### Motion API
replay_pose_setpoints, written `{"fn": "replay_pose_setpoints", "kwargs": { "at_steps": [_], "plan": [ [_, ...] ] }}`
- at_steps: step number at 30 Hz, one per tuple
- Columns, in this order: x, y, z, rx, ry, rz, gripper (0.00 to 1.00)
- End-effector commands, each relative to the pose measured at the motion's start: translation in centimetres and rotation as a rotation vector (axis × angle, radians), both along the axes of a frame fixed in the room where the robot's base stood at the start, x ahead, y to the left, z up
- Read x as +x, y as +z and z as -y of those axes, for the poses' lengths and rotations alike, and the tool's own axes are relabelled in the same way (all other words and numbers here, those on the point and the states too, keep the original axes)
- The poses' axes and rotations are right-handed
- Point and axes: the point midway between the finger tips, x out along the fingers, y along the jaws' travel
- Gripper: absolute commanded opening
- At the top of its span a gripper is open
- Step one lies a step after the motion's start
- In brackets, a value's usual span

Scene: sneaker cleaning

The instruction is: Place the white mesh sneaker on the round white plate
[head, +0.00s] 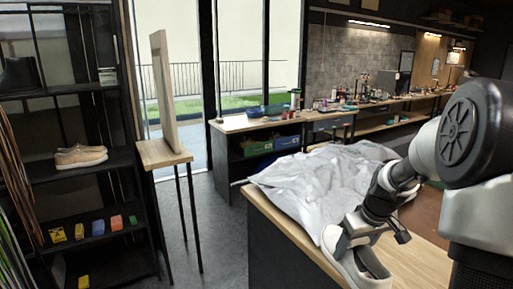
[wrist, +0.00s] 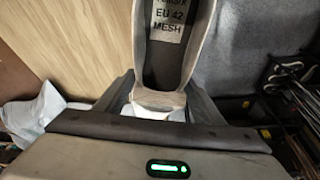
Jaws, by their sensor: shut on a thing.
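The white mesh sneaker (head: 368,271) is at the near edge of the wooden table in the head view, under my gripper (head: 349,240). In the wrist view the sneaker's heel (wrist: 159,98) sits between the two fingers, and its dark insole carries a label reading "EU 42 MESH". My gripper is shut on the sneaker at the heel end. Whether the sole touches the table cannot be told. I cannot make out the round white plate in either view.
A crumpled pale sheet (head: 315,178) covers much of the table (head: 290,238) behind the sneaker. A dark shelf (head: 105,160) with tan shoes (head: 80,157) and small coloured boxes stands at left, beside a narrow wooden stand (head: 163,153). A cluttered workbench (head: 270,125) runs along the back.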

Motion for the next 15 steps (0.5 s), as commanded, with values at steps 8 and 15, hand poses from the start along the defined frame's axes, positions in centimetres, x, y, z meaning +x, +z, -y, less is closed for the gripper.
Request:
{"fn": "replay_pose_setpoints", "kwargs": {
  "at_steps": [8,15],
  "plan": [
    [-1.8,1.0,-13.0,-0.003,-0.137,0.002,0.30],
    [-3.6,0.1,-16.3,0.000,-0.189,-0.002,0.30]
  ]
}}
